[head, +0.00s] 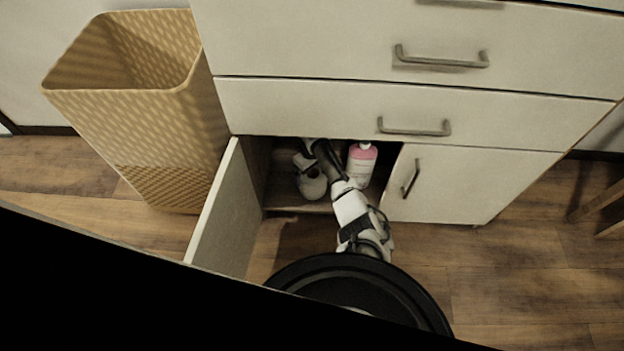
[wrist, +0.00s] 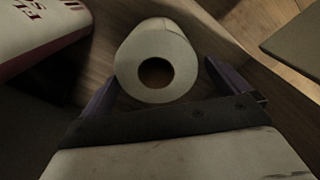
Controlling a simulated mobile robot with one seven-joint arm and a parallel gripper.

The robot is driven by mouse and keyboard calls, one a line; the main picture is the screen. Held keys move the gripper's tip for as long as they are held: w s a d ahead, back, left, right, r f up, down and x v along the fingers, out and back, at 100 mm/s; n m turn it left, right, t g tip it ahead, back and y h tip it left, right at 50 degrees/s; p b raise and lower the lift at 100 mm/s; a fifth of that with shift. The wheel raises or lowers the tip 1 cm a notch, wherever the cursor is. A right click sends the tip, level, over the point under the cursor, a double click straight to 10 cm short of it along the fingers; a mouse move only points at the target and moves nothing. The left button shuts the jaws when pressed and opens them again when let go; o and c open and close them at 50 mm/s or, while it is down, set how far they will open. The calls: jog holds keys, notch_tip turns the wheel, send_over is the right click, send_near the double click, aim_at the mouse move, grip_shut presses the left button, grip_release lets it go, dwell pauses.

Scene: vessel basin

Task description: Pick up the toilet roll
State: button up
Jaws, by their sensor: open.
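The white toilet roll (head: 313,186) stands on the floor of the open lower cabinet, at the left of the opening. In the wrist view the toilet roll (wrist: 168,43) shows its round end and dark core hole toward me. My gripper (wrist: 160,76) is open, with one dark finger on each side of the roll. The roll's near end lies between the fingers. I cannot tell whether either finger touches it. In the head view my arm reaches into the cabinet and my fingers are hard to make out.
A pink and white bottle (head: 361,167) stands inside the cabinet, right of my arm; it also shows at the upper left of the wrist view (wrist: 38,32). The open cabinet door (head: 217,218) bounds the left side. A tan woven basket (head: 150,112) stands farther left.

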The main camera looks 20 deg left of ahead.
notch_tip(320, 180, down, 6)
jog(key=shift+w+d+r+b, duration=0.1)
jog(key=shift+w+r+b, duration=0.1)
jog(key=shift+b, duration=1)
jog(key=c, duration=0.8)
jog(key=shift+s+r, duration=0.1)
